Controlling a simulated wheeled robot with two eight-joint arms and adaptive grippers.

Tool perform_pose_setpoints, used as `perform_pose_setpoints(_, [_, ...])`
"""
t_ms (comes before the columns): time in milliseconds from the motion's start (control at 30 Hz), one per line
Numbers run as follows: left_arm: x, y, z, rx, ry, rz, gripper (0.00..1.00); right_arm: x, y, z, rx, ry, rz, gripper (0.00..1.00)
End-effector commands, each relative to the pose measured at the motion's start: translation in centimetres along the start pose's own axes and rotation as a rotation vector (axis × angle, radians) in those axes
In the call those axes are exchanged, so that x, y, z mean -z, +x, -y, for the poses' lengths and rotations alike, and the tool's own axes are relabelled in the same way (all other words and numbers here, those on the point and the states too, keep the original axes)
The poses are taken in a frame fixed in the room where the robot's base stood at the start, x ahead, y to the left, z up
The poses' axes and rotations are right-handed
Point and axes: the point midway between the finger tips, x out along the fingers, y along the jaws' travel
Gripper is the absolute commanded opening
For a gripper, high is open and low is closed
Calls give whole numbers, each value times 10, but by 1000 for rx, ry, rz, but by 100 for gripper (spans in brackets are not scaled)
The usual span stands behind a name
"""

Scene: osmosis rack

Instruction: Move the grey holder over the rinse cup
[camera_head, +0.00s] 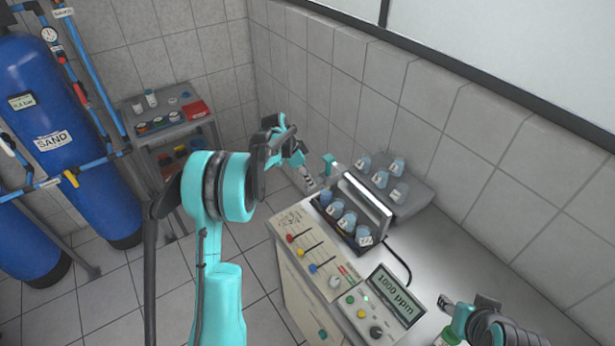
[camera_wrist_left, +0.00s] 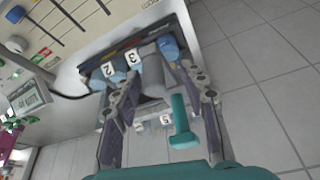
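My left gripper (camera_head: 304,172) is near the left end of the tray of cups (camera_head: 370,254); in the left wrist view its two fingers (camera_wrist_left: 160,78) stand apart. A grey piece (camera_wrist_left: 156,82), perhaps the grey holder, shows between the fingertips; I cannot tell whether they touch it. A teal T-shaped piece (camera_wrist_left: 181,125) shows near the right finger. Numbered blue cups (camera_head: 347,221) stand in the tray; cups 2 (camera_wrist_left: 107,71) and 3 (camera_wrist_left: 131,60) show beyond the left finger. I cannot tell which is the rinse cup. My right gripper (camera_head: 455,325) is at the lower right, its fingers unclear.
A bright white bar (camera_head: 368,200) rises behind the front cups. More cups (camera_head: 381,178) stand on a grey block by the wall. A slider panel (camera_head: 312,250) and a 1000 ppm display (camera_head: 396,294) lie in front. Bare counter (camera_head: 480,255) is at the right.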

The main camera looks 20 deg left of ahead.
Motion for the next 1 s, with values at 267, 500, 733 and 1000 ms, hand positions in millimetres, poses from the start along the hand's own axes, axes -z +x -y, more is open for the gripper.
perform_pose_setpoints(267, [0,-21,0,-1,-1,0,42,0,0,0,0,0,0,45])
perform_pose_setpoints(500, [-1,-74,0,-1,-2,0,42,0,0,0,0,0,0,45])
perform_pose_setpoints(733, [-1,-110,2,-1,-1,0,42,0,0,0,0,0,0,45])
perform_pose_setpoints(1000, [-1,-120,2,-1,-1,0,42,0,0,0,0,0,0,45])
